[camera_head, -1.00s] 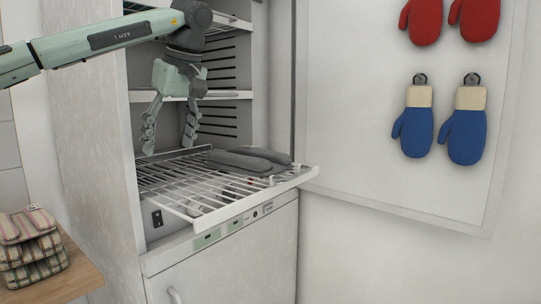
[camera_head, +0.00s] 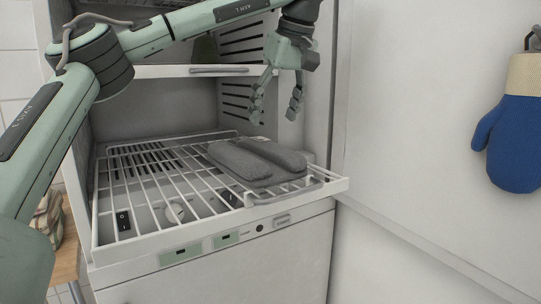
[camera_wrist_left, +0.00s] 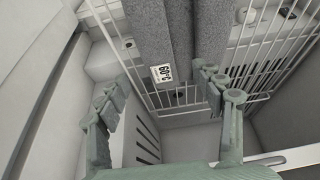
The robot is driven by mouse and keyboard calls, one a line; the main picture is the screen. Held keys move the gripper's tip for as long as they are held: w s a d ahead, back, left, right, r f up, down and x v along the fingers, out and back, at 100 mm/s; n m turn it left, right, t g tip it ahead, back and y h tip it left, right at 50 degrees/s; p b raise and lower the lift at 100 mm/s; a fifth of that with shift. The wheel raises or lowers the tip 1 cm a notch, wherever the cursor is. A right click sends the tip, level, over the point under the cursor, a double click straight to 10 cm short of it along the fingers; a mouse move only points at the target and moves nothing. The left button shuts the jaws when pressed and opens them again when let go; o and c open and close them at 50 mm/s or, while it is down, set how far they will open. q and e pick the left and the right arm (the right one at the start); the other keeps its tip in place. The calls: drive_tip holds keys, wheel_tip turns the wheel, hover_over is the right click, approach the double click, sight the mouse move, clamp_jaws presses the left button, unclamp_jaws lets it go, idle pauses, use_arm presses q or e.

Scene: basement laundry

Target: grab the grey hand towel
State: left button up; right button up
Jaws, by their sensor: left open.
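The grey hand towel (camera_head: 240,162) lies on the pulled-out white wire rack (camera_head: 122,197); it looks like two thick, parallel folds. In the left wrist view the towel (camera_wrist_left: 153,30) runs away from the camera, with a small white "60°C" label at its near end. My left gripper (camera_head: 276,108) is open and empty, fingers pointing down, above and behind the towel in the head view. In the left wrist view its fingers (camera_wrist_left: 160,80) are spread to either side of the towel's near end. I cannot tell whether they touch it. My right gripper is not in view.
The rack sticks out of an open white cabinet (camera_head: 65,130), with a shelf (camera_head: 150,71) close above. A control panel (camera_head: 215,241) is below the rack. A blue mitt (camera_head: 515,145) hangs at the right. A striped cloth bundle (camera_head: 47,215) is partly hidden at the left.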

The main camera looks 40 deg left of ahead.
sight(269, 143)
use_arm(q)
drive_tip(key=x, duration=0.6)
drive_tip(key=shift+w+f, duration=0.1)
drive_tip(key=shift+f, duration=0.3)
drive_tip(key=shift+a+f, duration=0.15)
drive_tip(key=shift+f, duration=0.2)
drive_tip(key=shift+w, duration=0.1)
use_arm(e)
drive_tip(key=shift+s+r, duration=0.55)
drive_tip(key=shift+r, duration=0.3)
use_arm(q)
clamp_jaws()
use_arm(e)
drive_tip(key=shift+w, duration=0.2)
